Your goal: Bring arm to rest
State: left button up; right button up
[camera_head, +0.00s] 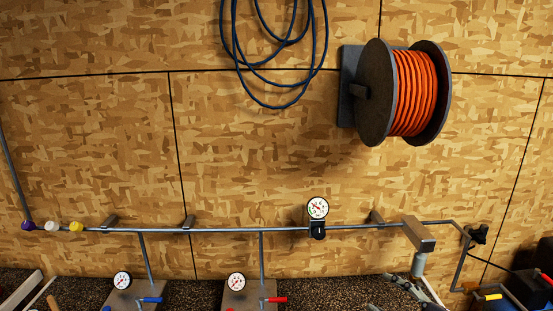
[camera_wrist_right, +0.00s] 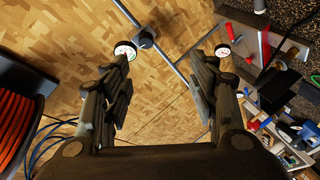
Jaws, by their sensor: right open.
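In the right wrist view my right gripper (camera_wrist_right: 170,68) has its two dark fingers spread wide apart. My left gripper shows in neither view.
A metal pipe (camera_head: 210,230) with gauges (camera_head: 318,208) runs along the chipboard wall. An orange hose reel (camera_head: 413,92) and a dark blue hose (camera_head: 277,95) hang above.

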jog(key=s+a+f+m+g+h, duration=0.35)
jog(key=s+f+m, duration=0.45)
jog(key=f, duration=0.4)
jog(key=s+f+m+g+h, duration=0.1)
jog(key=s+f+m+g, duration=0.15)
jog(key=s, duration=0.45)
jog(key=s+a+f+m+g+h, duration=0.1)
jog(key=s+f+g, duration=0.1)
jog(key=s+f, duration=0.35)
jog(key=s+f+m+g+h, duration=0.1)
jog(key=s+m+g, duration=0.15)
jog(key=s, duration=0.55)
notch_tip(320, 180, down, 35)
jog(key=s+g+b, duration=0.1)
jog(key=s+b, duration=0.1)
jog(key=b, duration=0.6)
pick_arm(q)
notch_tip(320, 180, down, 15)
jog(key=b, duration=0.6)
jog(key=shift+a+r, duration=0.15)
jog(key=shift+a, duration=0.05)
pick_arm(e)
jog(key=s+d+f+n+g, duration=0.1)
jog(key=s+d+f, duration=0.1)
jog(key=s+f, duration=1.4)
notch_tip(320, 180, down, 5)
jog(key=shift+s+d+r, duration=0.2)
jog(key=shift+s+d, duration=0.1)
jog(key=shift+d, duration=0.05)
